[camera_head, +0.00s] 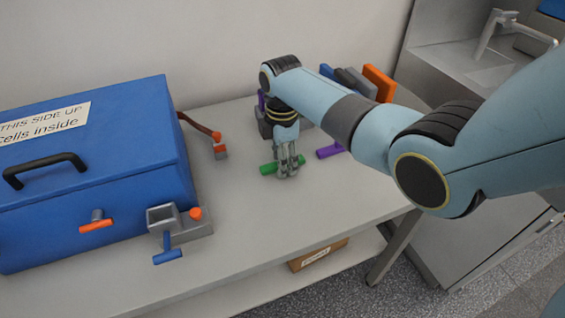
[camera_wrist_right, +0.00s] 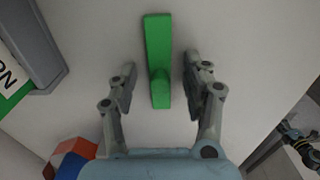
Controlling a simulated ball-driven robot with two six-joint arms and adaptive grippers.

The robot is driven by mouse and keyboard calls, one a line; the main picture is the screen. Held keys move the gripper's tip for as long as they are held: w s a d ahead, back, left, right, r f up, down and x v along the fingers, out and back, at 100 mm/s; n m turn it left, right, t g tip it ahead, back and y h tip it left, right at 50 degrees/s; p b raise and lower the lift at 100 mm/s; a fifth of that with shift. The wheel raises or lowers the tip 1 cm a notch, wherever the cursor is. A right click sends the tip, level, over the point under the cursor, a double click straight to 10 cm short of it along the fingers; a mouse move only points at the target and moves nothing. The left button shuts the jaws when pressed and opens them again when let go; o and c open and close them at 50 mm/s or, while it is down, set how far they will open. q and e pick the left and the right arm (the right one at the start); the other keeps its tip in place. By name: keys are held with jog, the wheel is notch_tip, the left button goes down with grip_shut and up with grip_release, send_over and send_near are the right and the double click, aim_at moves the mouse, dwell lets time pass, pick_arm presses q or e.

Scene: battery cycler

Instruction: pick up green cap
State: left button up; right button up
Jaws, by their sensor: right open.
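The green cap (camera_head: 269,168) lies on the table in the head view, partly hidden by my right gripper (camera_head: 287,168). It is a long green bar with a rounded stub on it. In the right wrist view the green cap (camera_wrist_right: 159,55) stretches away from the gripper. My right gripper (camera_wrist_right: 160,88) is open, with one finger on each side of the cap's near end and a gap on both sides. My left gripper is not in either view.
A blue box (camera_head: 120,140) with a black handle stands at the left. A grey fixture (camera_head: 190,230) with orange and blue parts sits by its corner. A purple piece (camera_head: 329,152) lies right of my gripper. Blue, grey and orange blocks (camera_head: 378,83) stand behind my arm. A sink is at upper right.

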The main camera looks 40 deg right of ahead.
jog(key=c, duration=0.9)
jog(key=shift+r, duration=0.15)
jog(key=shift+c, duration=0.2)
